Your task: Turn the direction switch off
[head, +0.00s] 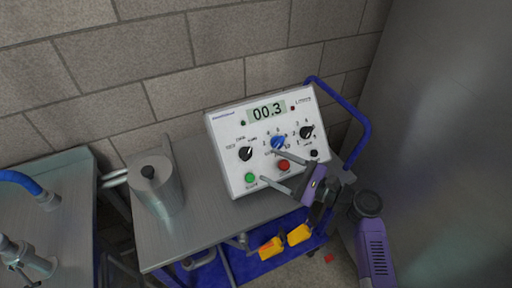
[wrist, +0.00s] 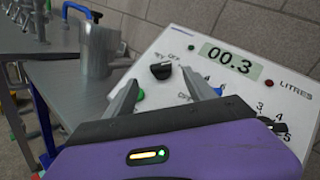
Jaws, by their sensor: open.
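The white control panel (head: 232,180) has a display reading 00.3. The direction switch appears to be the black knob (head: 246,153) at its left, with a white pointer mark; its labels are too small to read surely. In the wrist view the black knob (wrist: 160,71) shows between the fingertips, beyond them, with "OFF" printed above it. The mark seems to point up and right, but I cannot tell the exact setting. My gripper (head: 268,164) is open and empty in front of the panel, right of the knob; it also shows in the wrist view (wrist: 160,78).
A blue knob (head: 278,142), another black knob (head: 307,132), a red button (head: 284,166) and a green button (head: 250,178) sit close by on the panel. A metal jug (head: 160,190) stands left on the grey cart top (head: 205,215). A brick wall is behind.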

